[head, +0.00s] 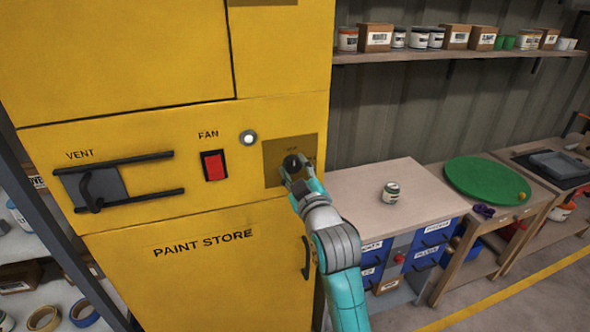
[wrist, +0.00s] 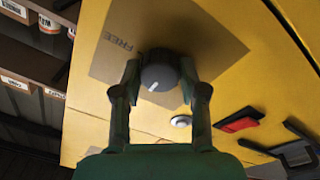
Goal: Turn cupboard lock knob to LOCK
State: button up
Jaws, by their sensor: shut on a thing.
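The lock knob (wrist: 158,77) is a round grey knob with a white pointer line, on a brown plate (wrist: 115,52) on the yellow cupboard. In the wrist view the plate carries the word FREE beside the knob. The pointer line slants toward the lower left of that view. The knob also shows dark in the head view (head: 292,162), partly hidden by my gripper. My gripper (head: 290,175) is at the plate, its two fingers on either side of the knob and shut on it. It also shows in the wrist view (wrist: 160,85). The word LOCK is not readable.
Left of the plate are a round white button (head: 248,138), a red FAN switch (head: 214,165) and the VENT slider (head: 97,187) with black rails. A black door handle (head: 306,258) is below. A workbench (head: 350,195) with a small jar (head: 391,192) stands right.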

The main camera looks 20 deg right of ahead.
dwell(0.3)
jog(key=o, duration=1.1)
jog(key=shift+o, duration=0.2)
jog(key=shift+s, duration=0.15)
jog(key=s+f, duration=0.1)
jog(key=s, duration=1)
jog(key=shift+s, duration=0.35)
jog(key=shift+f, duration=0.1)
